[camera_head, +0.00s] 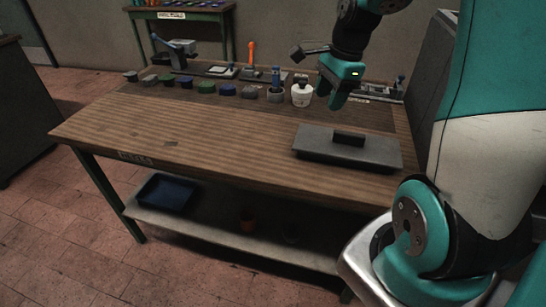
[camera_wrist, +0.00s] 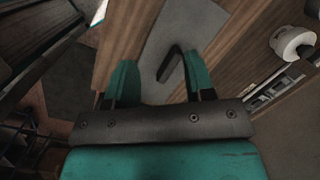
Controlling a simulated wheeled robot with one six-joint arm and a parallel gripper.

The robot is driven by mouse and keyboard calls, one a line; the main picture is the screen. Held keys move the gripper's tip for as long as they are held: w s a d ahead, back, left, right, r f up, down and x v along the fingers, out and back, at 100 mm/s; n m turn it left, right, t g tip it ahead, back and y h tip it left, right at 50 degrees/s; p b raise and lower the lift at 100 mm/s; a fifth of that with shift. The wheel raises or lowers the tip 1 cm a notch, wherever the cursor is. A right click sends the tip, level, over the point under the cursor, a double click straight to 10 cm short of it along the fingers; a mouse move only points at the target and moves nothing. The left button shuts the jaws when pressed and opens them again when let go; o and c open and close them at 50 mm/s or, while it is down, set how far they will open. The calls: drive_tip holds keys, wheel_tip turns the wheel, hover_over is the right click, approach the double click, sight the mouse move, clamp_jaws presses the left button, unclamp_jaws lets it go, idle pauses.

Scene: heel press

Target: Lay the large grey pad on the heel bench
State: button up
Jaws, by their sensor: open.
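The large grey pad (camera_head: 383,155) is a flat dark slab with a black block handle (camera_head: 349,138) on top. It lies flat near the right end of the wooden bench (camera_head: 190,135). A label on the bench's front edge is too small to read. My gripper (camera_head: 338,101) hangs above the pad's back side, apart from it and empty. In the wrist view my open gripper (camera_wrist: 160,78) has its fingers spread, with the pad (camera_wrist: 190,28) beyond them and the dark handle (camera_wrist: 172,62) showing between the fingertips, nearer the right finger.
A row of small dark pucks (camera_head: 207,87), a white jar (camera_head: 301,95) and small tools stand along the bench's back. A blue bin (camera_head: 165,193) sits on the lower shelf. A second green-framed bench (camera_head: 185,12) stands behind. The bench's left front is mostly clear.

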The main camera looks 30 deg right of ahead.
drive_tip(key=s+a+r+n+y, duration=0.1)
drive_tip(key=s+a+r+n, duration=0.1)
drive_tip(key=a+n, duration=0.5)
drive_tip(key=s+a+r+n, duration=0.2)
drive_tip(key=a+n, duration=0.3)
drive_tip(key=a, duration=0.4)
drive_tip(key=s+a+r+n+g+y+p, duration=0.1)
drive_tip(key=s+a+r+n, duration=0.2)
drive_tip(key=s+a+n, duration=0.9)
drive_tip(key=shift+s+a+r+n+y, duration=0.2)
drive_tip(key=shift+s+n+y, duration=0.2)
drive_tip(key=shift+n, duration=1.4)
